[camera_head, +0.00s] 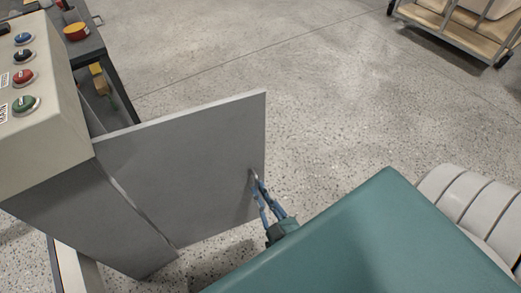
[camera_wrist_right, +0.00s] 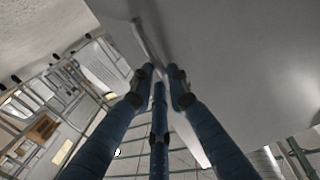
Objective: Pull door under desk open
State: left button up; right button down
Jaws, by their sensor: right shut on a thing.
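The grey door (camera_head: 185,160) under the desk (camera_head: 45,135) stands swung open, with its hinged edge at the left by the desk and its free edge to the right. A thin metal handle (camera_head: 252,178) sits near that free edge. My right gripper (camera_head: 257,183) has its blue fingers shut on the handle. In the right wrist view the gripper (camera_wrist_right: 158,75) closes around the curved handle (camera_wrist_right: 139,36), with the door panel (camera_wrist_right: 245,55) beside it. My left gripper is not in view.
Coloured push buttons (camera_head: 25,104) line the desk's sloped top. A dark bench (camera_head: 88,45) with a red and yellow item (camera_head: 76,31) stands behind it. A cart (camera_head: 465,30) is at the far right. The speckled floor (camera_head: 320,100) beyond the door is clear.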

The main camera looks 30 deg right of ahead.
jog(key=shift+w+a+f+y, duration=0.1)
jog(key=shift+a+y, duration=0.2)
jog(key=shift+a, duration=0.7)
jog(key=c, duration=1.7)
grip_release()
jog(key=shift+o, duration=0.2)
jog(key=shift+w, duration=0.15)
jog(key=shift+w+r, duration=0.1)
jog(key=shift+r, duration=0.2)
jog(key=s, duration=1.2)
jog(key=shift+s+f, duration=0.25)
jog(key=shift+f, duration=0.1)
